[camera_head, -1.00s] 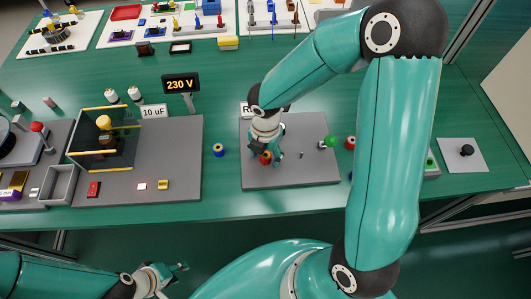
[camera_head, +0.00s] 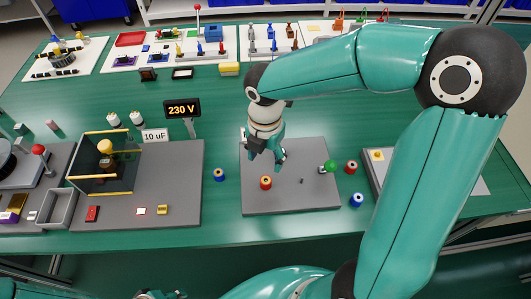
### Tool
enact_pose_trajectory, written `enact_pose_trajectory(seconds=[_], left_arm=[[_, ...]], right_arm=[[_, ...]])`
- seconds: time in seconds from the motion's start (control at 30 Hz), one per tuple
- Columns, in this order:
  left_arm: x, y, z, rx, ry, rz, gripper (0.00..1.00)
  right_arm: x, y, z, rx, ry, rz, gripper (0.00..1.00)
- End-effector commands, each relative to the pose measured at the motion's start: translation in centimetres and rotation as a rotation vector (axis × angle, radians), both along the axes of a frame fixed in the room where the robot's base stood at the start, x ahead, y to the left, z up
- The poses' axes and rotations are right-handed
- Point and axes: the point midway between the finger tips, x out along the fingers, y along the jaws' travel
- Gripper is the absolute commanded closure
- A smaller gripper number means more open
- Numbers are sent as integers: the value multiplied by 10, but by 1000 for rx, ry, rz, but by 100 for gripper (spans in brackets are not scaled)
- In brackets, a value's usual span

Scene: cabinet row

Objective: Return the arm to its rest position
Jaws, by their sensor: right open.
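My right arm (camera_head: 385,190) arches over the table from the right side. My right gripper (camera_head: 267,160) is open and empty, pointing down above the grey plate (camera_head: 310,200). A red and yellow spool (camera_head: 265,183) stands on that plate, just below the fingers in the picture and apart from them. My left gripper (camera_head: 160,294) shows only as a sliver at the bottom edge, so its jaws cannot be judged.
A green ball-topped lever (camera_head: 330,166) stands on the plate's right part. Red (camera_head: 351,167) and blue (camera_head: 356,200) spools stand to its right, another blue spool (camera_head: 219,175) left. A 230 V display (camera_head: 182,109) and glass-sided box (camera_head: 104,160) stand further left.

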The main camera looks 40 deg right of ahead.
Motion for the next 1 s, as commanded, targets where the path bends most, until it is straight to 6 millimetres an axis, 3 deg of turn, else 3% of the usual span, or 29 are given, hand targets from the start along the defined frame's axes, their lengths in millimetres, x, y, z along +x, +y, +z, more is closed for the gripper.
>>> enact_pose_trajectory(seconds=[0.17, 0.67, 1.0], left_arm=[[0, 0, 0, 0, 0, 0, 60], [0, 0, 1, 0, 0, 0, 60], [0, 0, 52, 0, 0, 0, 60]], right_arm=[[0, 0, 11, 0, 0, 1, 39], [0, 0, 13, 1, 0, 1, 39], [0, 0, 64, 1, 0, 0, 39]])
